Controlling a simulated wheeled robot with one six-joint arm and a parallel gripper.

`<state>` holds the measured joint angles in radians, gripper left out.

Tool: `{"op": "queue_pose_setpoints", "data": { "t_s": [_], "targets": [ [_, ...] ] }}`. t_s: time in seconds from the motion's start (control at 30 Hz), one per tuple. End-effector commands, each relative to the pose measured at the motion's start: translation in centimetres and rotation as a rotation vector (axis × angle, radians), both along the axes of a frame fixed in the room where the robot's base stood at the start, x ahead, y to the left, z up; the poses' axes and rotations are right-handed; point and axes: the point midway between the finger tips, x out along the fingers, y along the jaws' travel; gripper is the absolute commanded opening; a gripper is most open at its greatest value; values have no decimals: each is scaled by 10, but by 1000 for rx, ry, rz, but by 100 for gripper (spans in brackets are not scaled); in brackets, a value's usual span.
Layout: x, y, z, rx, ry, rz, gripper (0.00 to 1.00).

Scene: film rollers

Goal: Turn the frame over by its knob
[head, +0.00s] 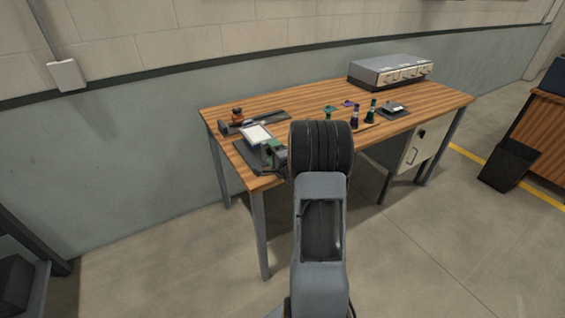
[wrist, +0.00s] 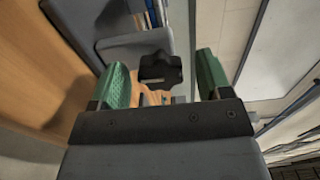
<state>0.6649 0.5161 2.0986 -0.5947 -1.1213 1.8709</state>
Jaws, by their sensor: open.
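The frame (head: 257,134), a pale panel with a dark border, is held above a dark base plate (head: 246,155) at the table's left end. My gripper (head: 272,152) is beside the frame's near right side in the head view, partly hidden by my arm. In the wrist view a dark lobed knob (wrist: 160,68) shows between the two green fingers of my gripper (wrist: 162,78). The fingers are apart, with a gap on each side of the knob. The knob cannot be made out in the head view.
The wooden table (head: 438,97) stands near the wall. A dark rail with an orange-brown item (head: 238,115) lies behind the frame.

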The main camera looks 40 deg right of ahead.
Motion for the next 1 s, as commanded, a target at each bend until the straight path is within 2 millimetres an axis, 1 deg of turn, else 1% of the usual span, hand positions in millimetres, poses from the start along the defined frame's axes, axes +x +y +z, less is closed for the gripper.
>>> {"op": "queue_pose_setpoints", "data": {
  "t_s": [0.3, 0.5, 0.7, 0.83, 1.0],
  "targets": [
    [-63, 8, 0, 1, 1, -4, 71],
    [-98, 13, 0, 0, -1, -3, 71],
    [-119, 16, 0, 1, -1, -2, 71],
    [-125, 17, 0, 1, 0, 0, 71],
    [-126, 18, 0, 1, -1, 1, 71]
  ]
}}
